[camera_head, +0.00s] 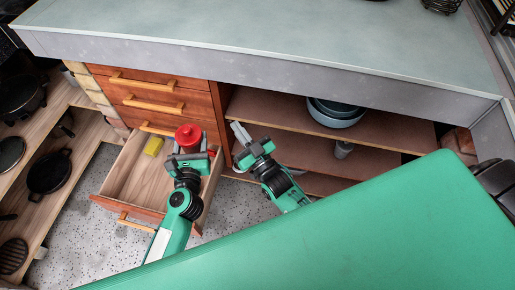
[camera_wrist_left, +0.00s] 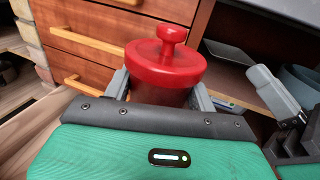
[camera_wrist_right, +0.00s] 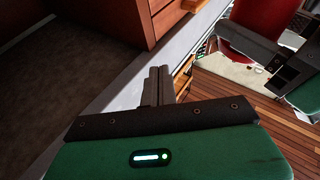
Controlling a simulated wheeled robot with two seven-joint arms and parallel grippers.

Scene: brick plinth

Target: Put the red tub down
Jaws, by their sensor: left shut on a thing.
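The red tub (camera_head: 188,134) has a round lid with a knob. My left gripper (camera_head: 191,153) is shut on it and holds it upright over the right part of the open drawer (camera_head: 120,178). In the left wrist view the tub (camera_wrist_left: 165,65) sits between the two fingers, its lower part hidden by the gripper. The tub shows in part at the top of the right wrist view (camera_wrist_right: 257,22). My right gripper (camera_head: 241,133) is shut and empty, to the right of the tub in front of the open shelves; its fingers are together in the right wrist view (camera_wrist_right: 158,85).
A yellow block (camera_head: 153,145) lies in the drawer, left of the tub. Closed drawers (camera_head: 150,100) stand behind. Open shelves (camera_head: 275,112) with bowls (camera_head: 337,113) are at the right. Pans (camera_head: 48,172) sit on shelving at the left. The countertop (camera_head: 270,30) is mostly clear.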

